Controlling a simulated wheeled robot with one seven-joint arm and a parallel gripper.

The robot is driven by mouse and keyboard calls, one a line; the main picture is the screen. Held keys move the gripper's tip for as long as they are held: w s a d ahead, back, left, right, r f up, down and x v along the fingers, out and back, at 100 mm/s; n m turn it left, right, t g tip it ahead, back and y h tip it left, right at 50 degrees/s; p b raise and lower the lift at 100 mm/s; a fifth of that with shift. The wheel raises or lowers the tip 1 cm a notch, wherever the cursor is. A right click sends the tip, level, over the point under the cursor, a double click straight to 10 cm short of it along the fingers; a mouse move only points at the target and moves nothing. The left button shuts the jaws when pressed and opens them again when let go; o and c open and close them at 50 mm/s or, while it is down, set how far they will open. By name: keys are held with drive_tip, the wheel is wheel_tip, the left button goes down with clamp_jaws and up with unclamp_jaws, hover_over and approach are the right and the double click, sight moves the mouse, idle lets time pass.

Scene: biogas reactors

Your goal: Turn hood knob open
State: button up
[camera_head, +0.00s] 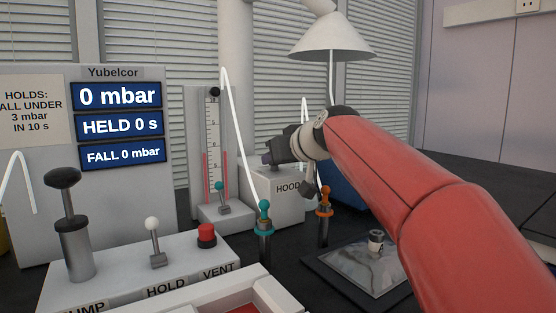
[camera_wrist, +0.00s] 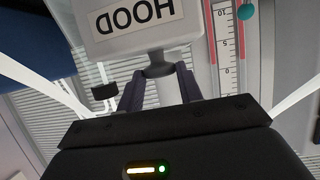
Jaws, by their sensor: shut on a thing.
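The HOOD box (camera_head: 275,207) is light grey and stands behind the teal-topped post. Its label reads upright in the head view and upside down in the wrist view (camera_wrist: 138,22). My gripper (camera_head: 268,157) is at the top of this box, coming in from the right. In the wrist view, the two dark fingers of my gripper (camera_wrist: 158,78) are shut on the dark grey hood knob (camera_wrist: 157,64), one on each side. My gripper and wrist hide the knob in the head view, and its turn angle cannot be told.
A white lamp-like hood (camera_head: 332,42) hangs above my wrist. A gauge column (camera_head: 212,140) stands left of the box. Teal (camera_head: 264,215) and orange (camera_head: 325,200) posts stand in front. The panel with HOLD lever (camera_head: 153,235) and red VENT button (camera_head: 206,235) is at front left.

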drive_tip(key=shift+n+g, duration=0.3)
idle(0.4)
drive_tip(key=o, duration=1)
drive_tip(key=shift+c, duration=0.2)
drive_tip(key=b+v, duration=0.1)
drive_tip(key=v, duration=0.6)
drive_tip(key=shift+s+d, duration=0.25)
drive_tip(key=shift+d, duration=0.1)
